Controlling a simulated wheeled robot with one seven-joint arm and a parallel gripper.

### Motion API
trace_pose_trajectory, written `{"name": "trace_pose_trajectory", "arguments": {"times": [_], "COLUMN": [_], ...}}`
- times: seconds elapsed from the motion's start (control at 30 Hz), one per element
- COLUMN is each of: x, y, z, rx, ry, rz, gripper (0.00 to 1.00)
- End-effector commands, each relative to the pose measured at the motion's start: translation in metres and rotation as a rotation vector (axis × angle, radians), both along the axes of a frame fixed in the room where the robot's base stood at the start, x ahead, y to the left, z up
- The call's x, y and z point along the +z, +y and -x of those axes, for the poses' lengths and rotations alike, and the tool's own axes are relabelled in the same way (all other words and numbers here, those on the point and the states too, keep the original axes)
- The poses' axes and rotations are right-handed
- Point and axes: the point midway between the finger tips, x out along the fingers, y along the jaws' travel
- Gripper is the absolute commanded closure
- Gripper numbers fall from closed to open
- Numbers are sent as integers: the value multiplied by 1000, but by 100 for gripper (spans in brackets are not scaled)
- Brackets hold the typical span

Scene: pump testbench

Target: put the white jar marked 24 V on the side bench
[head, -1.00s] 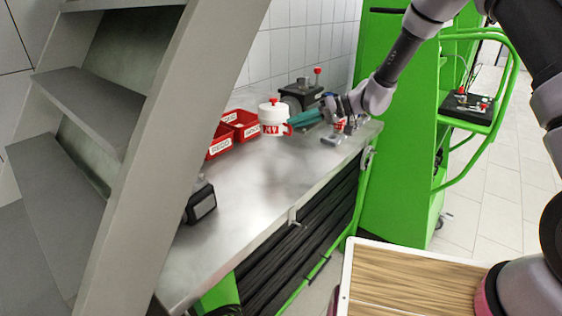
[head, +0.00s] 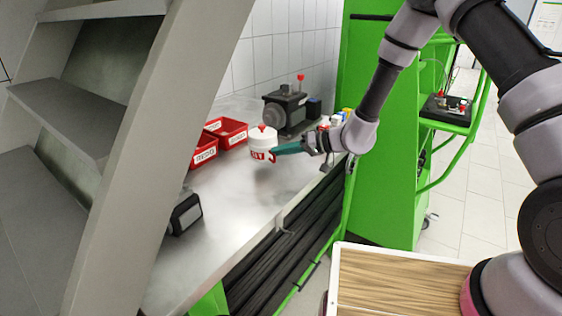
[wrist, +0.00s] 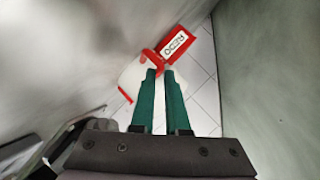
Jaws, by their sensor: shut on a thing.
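The white jar (head: 262,140) has a red knob on its lid and a red band with white lettering, partly readable as 24 V. My gripper (head: 276,150) has teal fingers, shut on the red handle at the jar's right side. The jar is upright over the grey metal bench (head: 235,205), with a soft dark patch on the surface below it. I cannot tell if its base touches the bench. In the wrist view the jar (wrist: 131,78) is partly hidden behind the fingers (wrist: 158,75).
Two red labelled bins (head: 229,131) stand just behind and left of the jar. A dark pump unit (head: 287,108) stands behind it to the right. A black box (head: 185,214) sits at the front left. Bare bench lies between.

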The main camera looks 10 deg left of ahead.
Motion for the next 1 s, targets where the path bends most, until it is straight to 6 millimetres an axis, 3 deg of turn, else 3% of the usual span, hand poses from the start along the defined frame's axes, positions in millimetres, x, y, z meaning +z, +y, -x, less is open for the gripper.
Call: {"name": "trace_pose_trajectory", "arguments": {"times": [0.23,0.53,0.6,0.63,1.0], "x": [-33,-34,-36,-36,-34], "y": [0,0,0,0,-2], "z": [0,0,0,0,0], "rx": [-1,0,0,0,-1], "ry": [3,0,1,1,1], "rz": [-2,-2,0,0,1], "gripper": [100,100,68,57,57]}}
